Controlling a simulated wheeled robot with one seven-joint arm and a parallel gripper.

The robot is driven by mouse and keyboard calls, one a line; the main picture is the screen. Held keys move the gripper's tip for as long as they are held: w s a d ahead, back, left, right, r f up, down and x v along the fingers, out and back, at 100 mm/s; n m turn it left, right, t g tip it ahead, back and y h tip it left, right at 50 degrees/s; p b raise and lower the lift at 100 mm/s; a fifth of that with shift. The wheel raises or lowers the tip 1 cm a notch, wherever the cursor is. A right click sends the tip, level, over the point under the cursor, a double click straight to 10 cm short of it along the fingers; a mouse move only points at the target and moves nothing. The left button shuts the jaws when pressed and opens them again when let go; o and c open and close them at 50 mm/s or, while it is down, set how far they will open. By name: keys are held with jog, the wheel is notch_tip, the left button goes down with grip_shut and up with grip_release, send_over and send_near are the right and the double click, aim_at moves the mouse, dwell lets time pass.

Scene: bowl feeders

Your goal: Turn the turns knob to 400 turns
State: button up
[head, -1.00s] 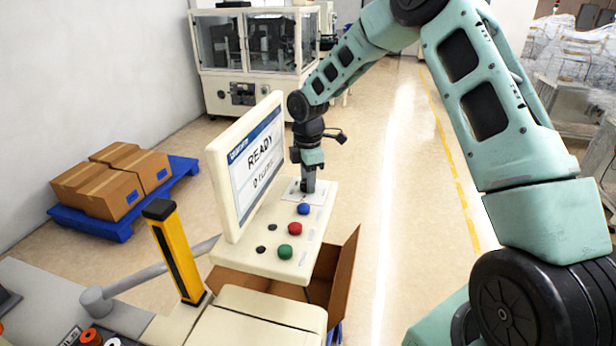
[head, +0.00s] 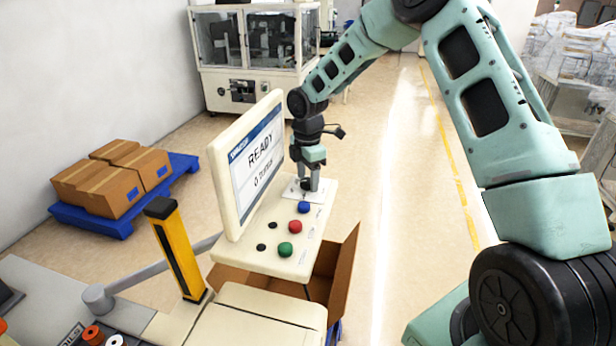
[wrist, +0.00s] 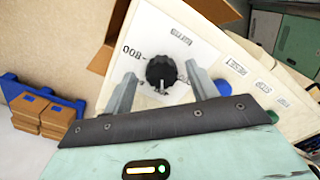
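The turns knob is a black ribbed dial (wrist: 162,72) on a white plate (wrist: 185,40) in the wrist view, with "800" printed beside it. My gripper (wrist: 160,85) is open, with one grey finger on each side of the knob and gaps between fingers and knob. In the head view my gripper (head: 309,184) points down over the far end of the control panel (head: 285,265) and hides the knob. The screen (head: 255,165) reads "READY" and what looks like "0 turns".
Blue (head: 303,207), red (head: 295,227) and green (head: 285,249) buttons sit on the panel near my gripper, with small black parts beside them. The screen stands close on the left. An open cardboard box (head: 345,270) is below the panel.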

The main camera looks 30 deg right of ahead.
aim_at(308, 180)
notch_tip(308, 180, up, 17)
jog(key=b, duration=0.5)
jog(key=shift+r, duration=0.15)
jog(key=shift+s, duration=0.1)
dwell(0.4)
jog(key=s+a+f+m+t, duration=0.1)
jog(key=s+a+f+m, duration=0.1)
jog(key=s+f+m, duration=0.65)
jog(key=s+a+f+m+t, duration=0.15)
jog(key=s+f+m, duration=0.25)
jog(key=s+m, duration=0.8)
jog(key=s+a+f+n+g+b, duration=0.2)
jog(key=s+a+f+n+b, duration=0.3)
jog(key=s+a+n, duration=0.5)
jog(key=s+a+b, duration=0.2)
jog(key=s+a, duration=0.4)
jog(key=a, duration=0.2)
jog(key=shift+f+n+y+b, duration=0.2)
jog(key=shift+n+y+b, duration=0.1)
jog(key=shift+n+b, duration=0.05)
